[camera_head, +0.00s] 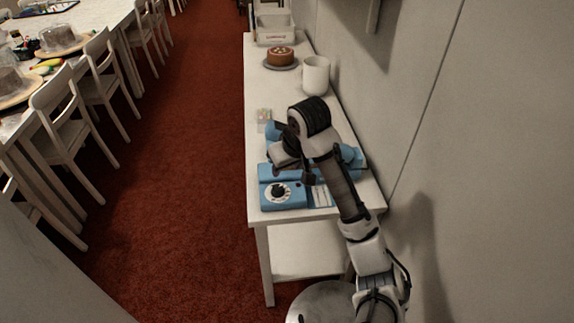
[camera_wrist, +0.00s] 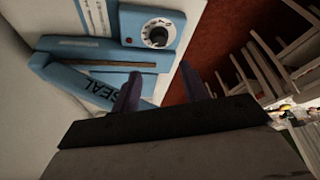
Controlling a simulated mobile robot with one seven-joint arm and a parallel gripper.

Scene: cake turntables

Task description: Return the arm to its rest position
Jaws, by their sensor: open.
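My arm reaches up from the lower right of the head view and bends over a narrow white table (camera_head: 258,97). My gripper (camera_wrist: 160,88) is open and empty in the wrist view, its two dark fingers apart. In the wrist view a blue bar marked SEAL (camera_wrist: 92,88) lies beside the left finger. I cannot tell whether they touch.
A white mug (camera_head: 316,75), a cake on a dark stand (camera_head: 281,57) and a white box (camera_head: 274,28) stand farther along the table. A wall (camera_head: 480,140) runs close on the right. Red carpet (camera_head: 180,170) is free on the left, before white chairs (camera_head: 62,125).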

